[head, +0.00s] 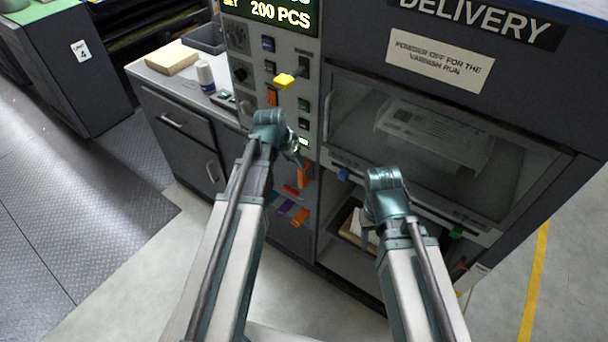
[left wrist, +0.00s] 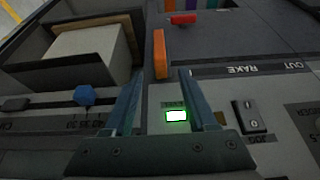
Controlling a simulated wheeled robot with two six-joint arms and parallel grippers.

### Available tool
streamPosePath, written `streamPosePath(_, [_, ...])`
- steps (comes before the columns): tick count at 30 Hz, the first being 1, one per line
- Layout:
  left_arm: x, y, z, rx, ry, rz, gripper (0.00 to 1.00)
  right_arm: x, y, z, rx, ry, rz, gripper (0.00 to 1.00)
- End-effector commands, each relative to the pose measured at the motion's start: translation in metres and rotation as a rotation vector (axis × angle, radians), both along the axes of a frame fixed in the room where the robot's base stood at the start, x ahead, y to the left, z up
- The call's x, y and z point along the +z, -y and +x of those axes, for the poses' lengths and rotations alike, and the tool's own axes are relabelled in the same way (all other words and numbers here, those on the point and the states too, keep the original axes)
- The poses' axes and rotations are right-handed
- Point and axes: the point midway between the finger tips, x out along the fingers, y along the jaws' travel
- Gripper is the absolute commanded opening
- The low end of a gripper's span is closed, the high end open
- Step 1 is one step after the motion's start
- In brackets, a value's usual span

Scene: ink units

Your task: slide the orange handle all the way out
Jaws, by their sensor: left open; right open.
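The orange handle (head: 304,174) is an upright bar low on the grey control panel, just right of my left gripper in the head view. In the left wrist view the orange handle (left wrist: 160,54) stands just beyond the fingertips, roughly in line with the gap between them. My left gripper (left wrist: 161,76) is open and empty, with its fingers apart; in the head view its wrist (head: 270,128) hides much of it. My right gripper (head: 368,222) is in front of the lower opening of the delivery unit, mostly hidden by its own wrist.
Red, purple and orange levers (head: 291,205) sit below the handle. A tray with paper (head: 352,222) lies in the lower opening.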

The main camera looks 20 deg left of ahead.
Motion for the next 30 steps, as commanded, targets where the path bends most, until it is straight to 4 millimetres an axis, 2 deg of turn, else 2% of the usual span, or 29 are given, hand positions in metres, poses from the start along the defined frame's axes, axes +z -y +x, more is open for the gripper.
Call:
streamPosePath(8, [-0.027,0.003,0.009,-0.001,-0.001,0.001,0.57,-0.027,0.000,0.000,0.000,0.000,0.000,0.50])
streamPosePath(24, [-0.104,0.014,0.039,0.000,-0.001,0.000,0.57,-0.104,0.000,0.000,0.000,0.000,0.000,0.50])
streamPosePath(30, [-0.123,0.017,0.047,0.000,-0.001,0.000,0.57,-0.123,0.000,0.000,0.000,0.000,0.000,0.50])
